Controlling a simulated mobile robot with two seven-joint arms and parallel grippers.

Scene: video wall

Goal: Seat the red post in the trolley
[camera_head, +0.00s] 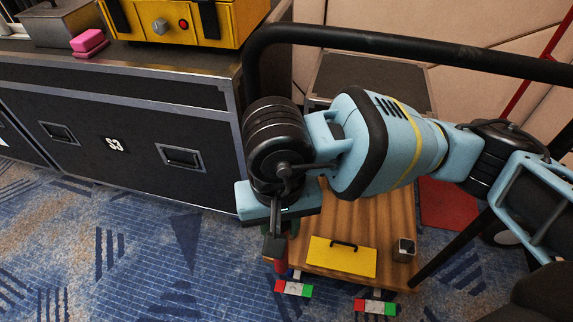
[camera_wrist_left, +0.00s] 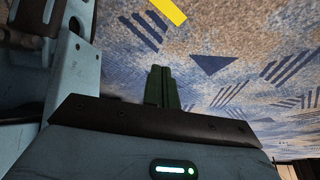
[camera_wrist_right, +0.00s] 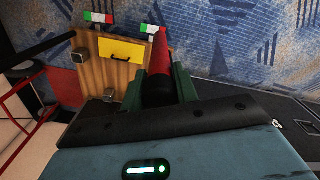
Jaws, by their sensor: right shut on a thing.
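The red post (camera_wrist_right: 159,52) is between the fingers of my right gripper (camera_wrist_right: 160,88). It is dark at the end by the fingers. In the head view my right gripper (camera_head: 276,243) points down at the trolley's front left corner, and a short piece of the post (camera_head: 281,265) shows below it. I cannot tell whether the post is in a socket. The trolley has a wooden deck (camera_head: 390,215) and a dark square socket (camera_head: 404,246) at its front right corner. My left gripper (camera_wrist_left: 163,86) is shut and empty above the carpet, outside the head view.
A yellow case (camera_head: 342,260) lies on the deck. Red, white and green blocks (camera_head: 293,289) sit at the front edge. A black handle bar (camera_head: 400,41) arches behind. A dark flight case (camera_head: 120,140) stands left, with a yellow box (camera_head: 180,18) on top. Carpet in front is clear.

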